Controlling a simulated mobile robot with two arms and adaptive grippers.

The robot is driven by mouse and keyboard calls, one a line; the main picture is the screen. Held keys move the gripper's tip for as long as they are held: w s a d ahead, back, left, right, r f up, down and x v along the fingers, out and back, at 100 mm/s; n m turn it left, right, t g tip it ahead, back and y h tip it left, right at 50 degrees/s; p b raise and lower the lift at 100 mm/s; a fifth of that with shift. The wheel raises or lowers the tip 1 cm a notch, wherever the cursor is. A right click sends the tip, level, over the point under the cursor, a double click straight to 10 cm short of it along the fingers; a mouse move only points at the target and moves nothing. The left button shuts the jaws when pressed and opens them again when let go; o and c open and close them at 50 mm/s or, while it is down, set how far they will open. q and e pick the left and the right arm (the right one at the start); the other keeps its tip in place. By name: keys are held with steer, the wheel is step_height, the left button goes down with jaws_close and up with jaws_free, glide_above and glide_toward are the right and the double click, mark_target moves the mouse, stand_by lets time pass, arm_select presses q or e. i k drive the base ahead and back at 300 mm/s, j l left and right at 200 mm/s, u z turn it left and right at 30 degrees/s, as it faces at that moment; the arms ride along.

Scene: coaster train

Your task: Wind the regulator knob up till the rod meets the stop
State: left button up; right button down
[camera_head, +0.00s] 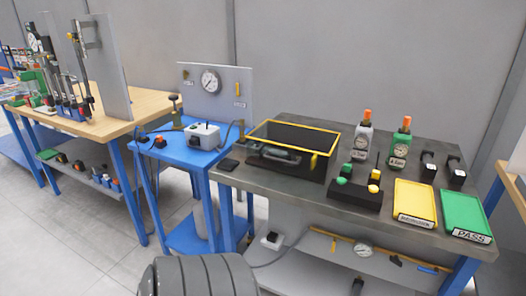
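A blue stand (185,150) in the middle left carries a grey upright panel (228,103) with a round white dial gauge (210,80). A white box (203,137) with a thin upright rod (207,124) sits in front of the panel. A dark-topped brass post (175,108) stands at the panel's left, and a small black and orange knob (160,141) is at the stand's front left. I cannot tell which of these is the regulator knob, and I cannot make out the stop. Neither gripper is in view.
A grey workbench (280,187) to the right holds a yellow-rimmed black bin (296,126), two orange-topped gauge units (363,143), a yellow tray (414,202) and a green PASS tray (465,214). A wooden bench (145,100) stands left. Grey floor is open at front left.

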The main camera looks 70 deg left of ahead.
mark_target(396, 259)
steer(key=u, duration=2)
steer(key=i+l+z, duration=0.55)
steer(key=i+j, duration=0.05)
steer(key=i, duration=0.05)
